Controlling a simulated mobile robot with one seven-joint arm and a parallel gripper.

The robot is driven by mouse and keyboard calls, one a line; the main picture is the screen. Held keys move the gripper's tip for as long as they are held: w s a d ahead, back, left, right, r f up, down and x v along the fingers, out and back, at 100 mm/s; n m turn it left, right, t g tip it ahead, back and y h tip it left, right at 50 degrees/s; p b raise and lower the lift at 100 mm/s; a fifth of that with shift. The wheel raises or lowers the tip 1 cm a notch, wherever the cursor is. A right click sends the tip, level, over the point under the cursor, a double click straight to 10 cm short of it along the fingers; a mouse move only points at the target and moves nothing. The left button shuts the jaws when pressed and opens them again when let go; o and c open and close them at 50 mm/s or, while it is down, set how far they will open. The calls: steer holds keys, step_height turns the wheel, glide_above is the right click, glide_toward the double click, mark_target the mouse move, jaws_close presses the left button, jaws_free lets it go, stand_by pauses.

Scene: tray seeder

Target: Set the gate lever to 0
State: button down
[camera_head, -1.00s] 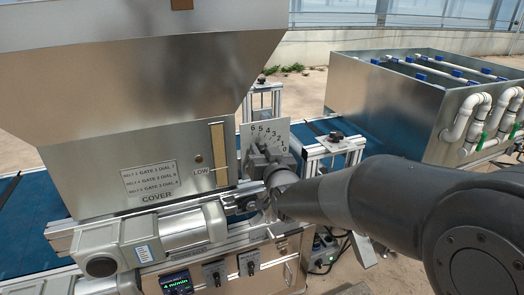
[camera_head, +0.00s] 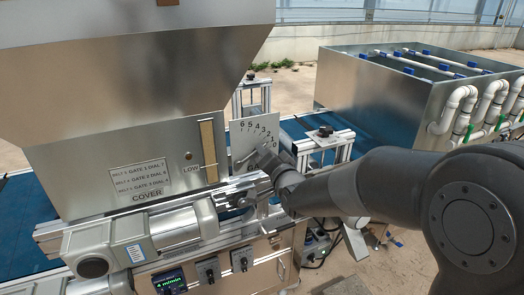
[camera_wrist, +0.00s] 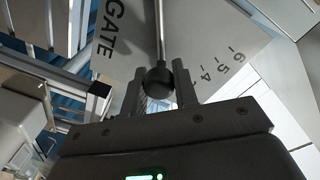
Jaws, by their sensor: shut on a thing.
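The gate dial plate (camera_head: 244,139) is a pale upright sheet right of the hopper, with numerals 6 down to 0 in an arc. In the wrist view the plate (camera_wrist: 196,32) shows the word GATE and 6, 5 and 4; the lower numerals are hidden. The gate lever (camera_wrist: 159,35) is a thin metal rod ending in a dark round knob (camera_wrist: 159,82). My gripper (camera_wrist: 160,92) is shut on the knob, one finger on each side. In the head view my gripper (camera_head: 264,160) is at the plate's lower right, just below the 0, and hides the lever's end.
The large metal hopper (camera_head: 130,110), with a label reading gate dial settings, stands left of the dial. A motor (camera_head: 175,228) and rail lie below it. An aluminium post frame (camera_head: 322,145) stands close to the right of my gripper. A metal tank (camera_head: 390,95) is behind.

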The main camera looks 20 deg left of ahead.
steer(key=shift+w+d+f+m, duration=0.2)
steer(key=shift+f+m, duration=0.3)
steer(key=shift+m, duration=0.2)
steer(key=shift+w+d+f+m, duration=0.1)
steer(key=shift+d+f+m, duration=0.05)
steer(key=shift+f+m, duration=0.45)
steer(key=c, duration=1.1)
jaws_free()
steer(key=shift+c, duration=0.2)
steer(key=shift+s+r, duration=0.1)
steer(key=v, duration=1)
steer(key=shift+d, duration=0.35)
steer(key=shift+s, duration=0.1)
